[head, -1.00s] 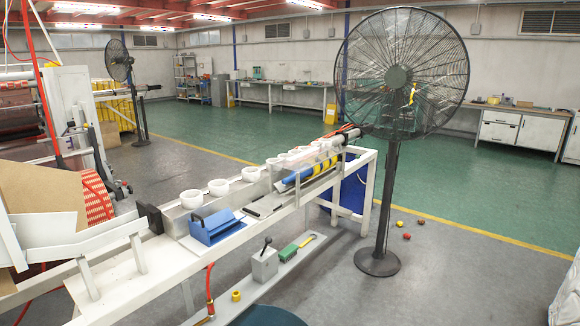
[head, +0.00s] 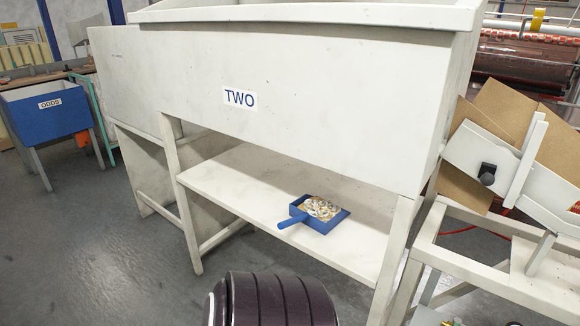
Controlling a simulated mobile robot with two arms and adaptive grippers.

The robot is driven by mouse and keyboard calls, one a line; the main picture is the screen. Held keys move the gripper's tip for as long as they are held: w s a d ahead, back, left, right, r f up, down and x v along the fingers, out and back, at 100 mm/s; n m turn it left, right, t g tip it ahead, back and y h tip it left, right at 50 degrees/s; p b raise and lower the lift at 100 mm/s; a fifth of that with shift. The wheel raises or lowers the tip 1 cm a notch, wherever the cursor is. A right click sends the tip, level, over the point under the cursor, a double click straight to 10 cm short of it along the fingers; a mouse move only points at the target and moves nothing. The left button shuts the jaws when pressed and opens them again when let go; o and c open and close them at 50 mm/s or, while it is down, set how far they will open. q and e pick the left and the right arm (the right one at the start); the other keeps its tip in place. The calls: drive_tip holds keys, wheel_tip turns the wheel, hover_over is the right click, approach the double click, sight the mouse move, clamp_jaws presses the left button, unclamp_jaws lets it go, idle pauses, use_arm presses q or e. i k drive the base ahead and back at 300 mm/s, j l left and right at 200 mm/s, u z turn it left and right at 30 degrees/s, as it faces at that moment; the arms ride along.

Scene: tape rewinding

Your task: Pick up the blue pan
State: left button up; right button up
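The blue pan (head: 318,228) sits on the white lower shelf (head: 250,188) of a white bin unit, right of the picture's middle. It is a shallow, square pan with a short blue handle pointing left and toward me over the shelf's front. Pale ring-like pieces lie in it with some tan material. Neither of my grippers is in the head view, so their state does not show.
The white bin (head: 290,90) labelled TWO overhangs the shelf, with legs on both sides. A blue bin (head: 46,112) labelled ODDS stands at far left. A white frame (head: 468,253) stands close on the right. Grey floor (head: 115,260) is clear at lower left.

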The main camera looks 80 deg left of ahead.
sight(317, 213)
drive_tip(key=u, duration=2.4)
